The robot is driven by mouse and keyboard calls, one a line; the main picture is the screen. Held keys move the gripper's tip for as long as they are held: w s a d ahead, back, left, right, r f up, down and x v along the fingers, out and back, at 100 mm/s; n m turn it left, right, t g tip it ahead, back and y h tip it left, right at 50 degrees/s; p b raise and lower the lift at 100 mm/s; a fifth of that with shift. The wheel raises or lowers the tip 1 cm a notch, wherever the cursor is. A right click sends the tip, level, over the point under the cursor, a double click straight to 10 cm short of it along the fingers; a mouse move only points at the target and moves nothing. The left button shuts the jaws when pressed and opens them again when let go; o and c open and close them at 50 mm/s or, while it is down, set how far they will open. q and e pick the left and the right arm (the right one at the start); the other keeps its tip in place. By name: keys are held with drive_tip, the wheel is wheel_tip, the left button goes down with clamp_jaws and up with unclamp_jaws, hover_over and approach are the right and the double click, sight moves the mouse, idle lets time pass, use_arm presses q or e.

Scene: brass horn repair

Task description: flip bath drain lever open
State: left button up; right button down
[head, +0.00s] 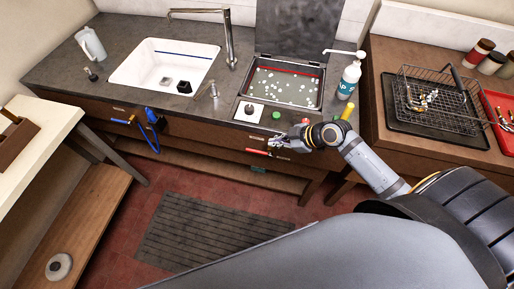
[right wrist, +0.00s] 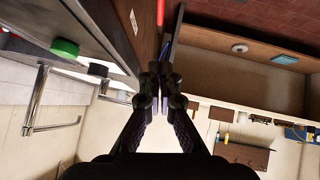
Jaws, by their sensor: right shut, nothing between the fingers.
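The bath (head: 262,100) is a steel basin set in the dark counter, holding liquid with many pale floating spots. A red lever (head: 257,152) sticks out at the cabinet front below it. The lever also shows as a red bar (right wrist: 160,12) at the top of the right wrist view, just beyond the fingertips. My right gripper (head: 275,146) is shut and empty close to the lever's right end; I cannot tell whether they touch. The fingers are together in the right wrist view (right wrist: 157,72). My left gripper is out of view.
A green button (head: 276,115) sits on the counter by the bath. A blue hose (head: 154,140) hangs at the cabinet front, left of the lever. A wire basket (head: 437,97) is on the right bench. The floor mat (head: 200,235) is clear.

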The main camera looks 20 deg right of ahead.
drive_tip(key=p, duration=0.2)
hover_over(250, 150)
drive_tip(key=s+d, duration=0.2)
drive_tip(key=s, duration=0.1)
wheel_tip(250, 150, down, 7)
drive_tip(key=f, duration=0.1)
drive_tip(key=w+f, duration=0.1)
drive_tip(key=f, duration=0.1)
drive_tip(key=shift+d, duration=0.1)
drive_tip(key=shift+d+f, duration=0.1)
drive_tip(key=shift+f, duration=0.35)
drive_tip(key=shift+d, duration=0.1)
